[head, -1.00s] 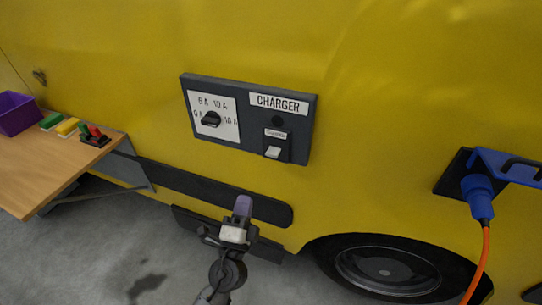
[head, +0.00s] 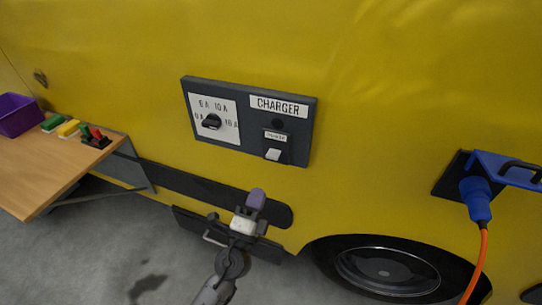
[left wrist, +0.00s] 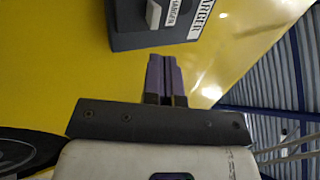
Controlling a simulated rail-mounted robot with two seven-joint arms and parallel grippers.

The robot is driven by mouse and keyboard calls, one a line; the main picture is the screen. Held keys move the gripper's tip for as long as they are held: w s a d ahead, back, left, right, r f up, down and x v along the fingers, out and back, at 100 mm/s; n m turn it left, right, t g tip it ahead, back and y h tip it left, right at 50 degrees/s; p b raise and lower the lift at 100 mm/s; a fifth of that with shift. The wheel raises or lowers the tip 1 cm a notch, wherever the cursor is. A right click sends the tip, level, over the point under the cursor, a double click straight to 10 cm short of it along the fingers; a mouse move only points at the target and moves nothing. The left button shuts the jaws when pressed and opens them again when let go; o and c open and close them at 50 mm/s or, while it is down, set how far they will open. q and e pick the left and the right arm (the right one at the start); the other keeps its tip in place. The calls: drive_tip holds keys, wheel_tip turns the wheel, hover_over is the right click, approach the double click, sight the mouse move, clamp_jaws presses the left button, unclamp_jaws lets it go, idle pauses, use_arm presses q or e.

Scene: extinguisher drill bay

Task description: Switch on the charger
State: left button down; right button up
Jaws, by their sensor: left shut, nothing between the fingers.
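The charger panel (head: 248,120) is a dark box on the yellow vehicle side, with a CHARGER label (head: 279,104). A black rotary knob (head: 211,121) on a white amp scale is at the left. My left gripper (head: 256,197) is shut and empty, below the panel and apart from it. In the left wrist view its purple fingers (left wrist: 163,76) are together, with the panel (left wrist: 155,30) beyond them and the switch (left wrist: 153,14) near the top edge. My right gripper is not seen.
A blue plug (head: 476,198) with an orange cable is in a socket at the right. A wooden table (head: 60,165) at the left holds a purple bin (head: 18,117) and small coloured items. A dark rail (head: 210,190) and wheel (head: 388,268) lie below the panel.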

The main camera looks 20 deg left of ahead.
sight(274, 150)
use_arm(q)
drive_tip(key=p+x, duration=0.1)
drive_tip(key=x, duration=0.8)
drive_tip(key=shift+x, duration=1.05)
drive_tip(key=r+p, duration=0.1)
drive_tip(key=p, duration=0.2)
drive_tip(key=shift+w+a+g, duration=0.1)
drive_tip(key=shift+w+g, duration=0.05)
drive_tip(key=shift+g, duration=0.15)
drive_tip(key=shift+f, duration=0.45)
